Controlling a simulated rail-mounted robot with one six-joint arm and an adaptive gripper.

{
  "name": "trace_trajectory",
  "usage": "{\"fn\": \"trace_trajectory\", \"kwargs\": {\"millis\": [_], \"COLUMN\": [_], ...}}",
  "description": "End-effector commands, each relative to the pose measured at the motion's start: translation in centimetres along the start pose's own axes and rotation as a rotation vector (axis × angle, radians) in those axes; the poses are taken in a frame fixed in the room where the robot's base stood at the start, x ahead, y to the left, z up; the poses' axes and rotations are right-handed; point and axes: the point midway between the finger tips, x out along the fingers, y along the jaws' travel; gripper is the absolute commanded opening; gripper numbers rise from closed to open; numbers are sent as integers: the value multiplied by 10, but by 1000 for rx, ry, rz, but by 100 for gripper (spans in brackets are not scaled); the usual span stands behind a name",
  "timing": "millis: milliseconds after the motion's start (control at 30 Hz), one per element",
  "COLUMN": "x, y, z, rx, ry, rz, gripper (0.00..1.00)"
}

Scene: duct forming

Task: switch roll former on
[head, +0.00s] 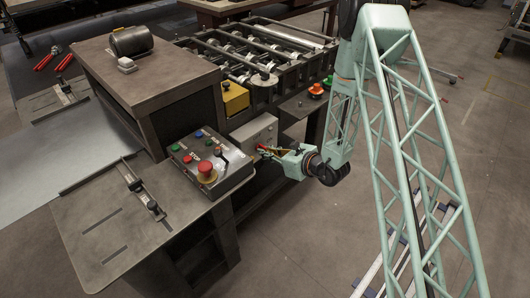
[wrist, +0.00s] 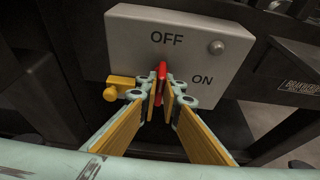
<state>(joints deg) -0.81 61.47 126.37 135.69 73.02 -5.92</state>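The switch box (wrist: 185,45) is a grey box with OFF at its top and ON at its right. In the head view, the grey box (head: 256,132) is on the machine's front side. A red lever (wrist: 162,70) stands nearly upright on it, its top just under OFF. My gripper (wrist: 161,88) has one fingertip on each side of the lever, very close to it. Whether both fingers press on it is too small to tell. In the head view, my gripper (head: 266,151) reaches the box from the right. The lever's lower part is partly hidden by the fingers.
A yellow tab (wrist: 118,88) sticks out at the box's lower left, close to the left finger. A control panel (head: 212,160) with buttons and a red emergency stop (head: 207,170) stands left of the box. A yellow block (head: 235,98) and the roller bed (head: 262,50) are behind.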

Motion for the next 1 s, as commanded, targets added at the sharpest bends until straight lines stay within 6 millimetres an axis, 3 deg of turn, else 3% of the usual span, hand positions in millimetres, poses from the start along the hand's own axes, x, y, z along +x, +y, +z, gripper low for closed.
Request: {"fn": "trace_trajectory", "kwargs": {"millis": [467,1000], "x": [0,-1], "y": [-1,-3], "z": [0,0], "rx": [49,325], "ry": [0,1], "rz": [20,134], "gripper": [0,0]}}
